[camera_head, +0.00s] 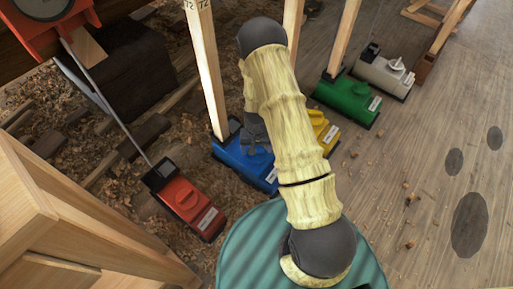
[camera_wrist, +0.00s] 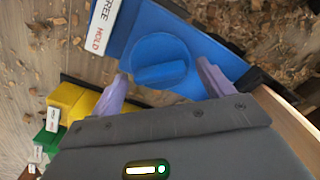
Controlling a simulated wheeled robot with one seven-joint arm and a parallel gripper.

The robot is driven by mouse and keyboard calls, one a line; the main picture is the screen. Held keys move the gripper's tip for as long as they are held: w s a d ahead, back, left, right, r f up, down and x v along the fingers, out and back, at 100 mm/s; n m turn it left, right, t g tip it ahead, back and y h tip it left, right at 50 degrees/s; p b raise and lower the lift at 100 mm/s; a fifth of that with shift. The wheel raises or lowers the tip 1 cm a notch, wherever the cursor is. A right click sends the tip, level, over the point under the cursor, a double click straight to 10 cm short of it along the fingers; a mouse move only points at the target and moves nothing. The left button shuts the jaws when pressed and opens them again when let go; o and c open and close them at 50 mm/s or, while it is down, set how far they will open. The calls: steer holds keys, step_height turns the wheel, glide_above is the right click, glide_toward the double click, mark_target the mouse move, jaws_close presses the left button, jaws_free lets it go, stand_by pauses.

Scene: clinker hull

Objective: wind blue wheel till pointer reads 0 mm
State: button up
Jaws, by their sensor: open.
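The blue wheel (camera_wrist: 158,58) is a round knob with a raised grip bar, on top of a blue box (camera_wrist: 195,35) in the wrist view. My gripper (camera_wrist: 162,75) is open, with one purple finger on each side of the wheel's near part. I cannot tell whether the fingers touch it. In the head view the blue box (camera_head: 232,158) stands at the foot of a wooden post, and my arm and gripper hide most of its top. An orange dial gauge (camera_head: 72,15) is cut off at the top left; its pointer reading cannot be made out.
A red box (camera_head: 186,203) stands left of the blue one; yellow (camera_head: 324,128), green (camera_head: 347,97) and white (camera_head: 383,72) boxes stand to the right. Wooden posts (camera_head: 207,65) rise among them. A wooden cabinet (camera_head: 60,215) fills the lower left. The plank floor at right is mostly clear.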

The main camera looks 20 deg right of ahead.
step_height(320, 180, up, 17)
steer(key=p, duration=0.8)
steer(key=shift+p, duration=0.35)
steer(key=shift+r, duration=0.1)
steer(key=s+r+n+t+p, duration=0.1)
steer(key=s+r+p, duration=0.45)
steer(key=r, duration=1.05)
steer(key=s+r+n+t+p, duration=0.25)
steer(key=s+r, duration=0.65)
steer(key=r, duration=0.6)
step_height(320, 180, up, 38)
steer(key=p, duration=3.8)
steer(key=shift+m+g, duration=0.45)
